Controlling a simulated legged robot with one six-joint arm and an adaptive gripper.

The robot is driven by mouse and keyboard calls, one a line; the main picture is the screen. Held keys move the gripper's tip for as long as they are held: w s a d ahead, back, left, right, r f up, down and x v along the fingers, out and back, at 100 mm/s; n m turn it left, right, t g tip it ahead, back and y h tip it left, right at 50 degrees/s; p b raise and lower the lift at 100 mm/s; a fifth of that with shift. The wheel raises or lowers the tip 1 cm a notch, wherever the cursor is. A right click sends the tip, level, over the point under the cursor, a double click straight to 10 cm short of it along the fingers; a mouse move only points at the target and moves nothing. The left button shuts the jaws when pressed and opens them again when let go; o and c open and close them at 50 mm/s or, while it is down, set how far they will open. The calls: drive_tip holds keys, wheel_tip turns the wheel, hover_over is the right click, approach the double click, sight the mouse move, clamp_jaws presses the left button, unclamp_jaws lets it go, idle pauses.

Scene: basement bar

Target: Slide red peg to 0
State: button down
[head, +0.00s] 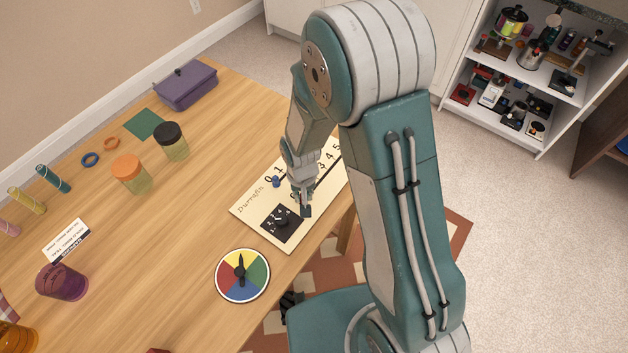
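A cream board (245,211) with handwriting and two rows of numbers lies near the table's right edge. A 0 and a 1 show at the left of the upper row; higher numbers show further right, and part of the rows is hidden behind my arm. A small blue peg (276,181) stands just below the upper 0. I cannot make out a red peg; my gripper and arm cover part of the lower row. My gripper (305,208) points down over the board, just right of its black dial square (277,229). Its fingers are too small to tell whether they are open.
A coloured spinner disc (242,276) lies below the board. Lidded jars (131,175), a green square (145,124) and a purple box (186,86) stand or lie toward the back left. The table's right edge is close to the board. Shelves (540,75) stand across the room.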

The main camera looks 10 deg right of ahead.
drive_tip(key=shift+s+a, duration=0.2)
drive_tip(key=shift+s, duration=0.1)
drive_tip(key=c, duration=0.5)
unclamp_jaws()
drive_tip(key=shift+a, duration=0.1)
drive_tip(key=shift+c, duration=0.2)
drive_tip(key=shift+a, duration=0.15)
drive_tip(key=shift+r, duration=0.25)
wheel_tip(320, 180, up, 11)
drive_tip(key=shift+r, duration=0.15)
